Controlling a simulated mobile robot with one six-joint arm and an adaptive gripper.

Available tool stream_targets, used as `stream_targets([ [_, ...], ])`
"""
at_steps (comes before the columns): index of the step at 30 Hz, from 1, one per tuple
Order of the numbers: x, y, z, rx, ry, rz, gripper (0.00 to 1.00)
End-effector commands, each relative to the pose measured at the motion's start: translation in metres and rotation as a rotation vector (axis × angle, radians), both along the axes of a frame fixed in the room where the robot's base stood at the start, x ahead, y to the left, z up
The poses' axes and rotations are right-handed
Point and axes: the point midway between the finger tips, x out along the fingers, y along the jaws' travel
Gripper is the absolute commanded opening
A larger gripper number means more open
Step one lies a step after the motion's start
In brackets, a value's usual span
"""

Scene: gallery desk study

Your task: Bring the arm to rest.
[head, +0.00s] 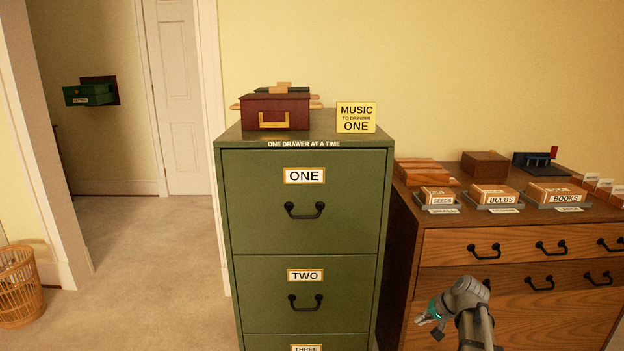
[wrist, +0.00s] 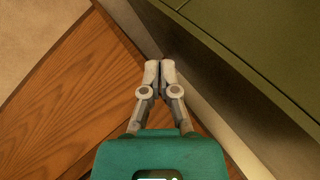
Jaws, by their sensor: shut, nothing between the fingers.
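My gripper (head: 430,325) is in front of the wooden chest of drawers, low at the right in the head view. In the wrist view my gripper (wrist: 160,72) has its two fingers together with nothing between them. The green filing cabinet (head: 305,231) stands to the left of my gripper, its drawers ONE and TWO closed; drawer THREE is cut off by the lower edge. The cabinet also shows at the upper right of the wrist view (wrist: 250,50). My gripper appears apart from both pieces of furniture, though the exact gap is hard to tell.
The wooden chest (head: 440,252) stands at the right with boxes marked SEEDS (head: 437,195), BULBS (head: 490,196) and BOOKS (head: 553,193) on top. A dark red box (head: 292,105) and a yellow sign (head: 356,117) sit on the cabinet. A wicker basket (head: 18,286) stands far left; carpet there is clear.

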Motion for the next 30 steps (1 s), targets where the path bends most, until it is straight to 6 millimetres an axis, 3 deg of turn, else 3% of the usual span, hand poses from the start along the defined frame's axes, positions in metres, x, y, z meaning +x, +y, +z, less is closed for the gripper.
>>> stream_targets([
  [1,-0.013,0.018,-0.003,-0.029,0.022,0.034,0.0],
  [3,-0.026,0.037,-0.008,-0.073,0.053,0.077,0.0],
  [12,-0.089,0.101,-0.022,-0.274,0.177,0.248,0.0],
  [24,-0.149,0.14,-0.027,-0.481,0.273,0.388,0.0],
  [28,-0.164,0.147,-0.027,-0.534,0.294,0.418,0.0],
  [30,-0.16,0.145,-0.013,-0.529,0.294,0.412,0.0],
])
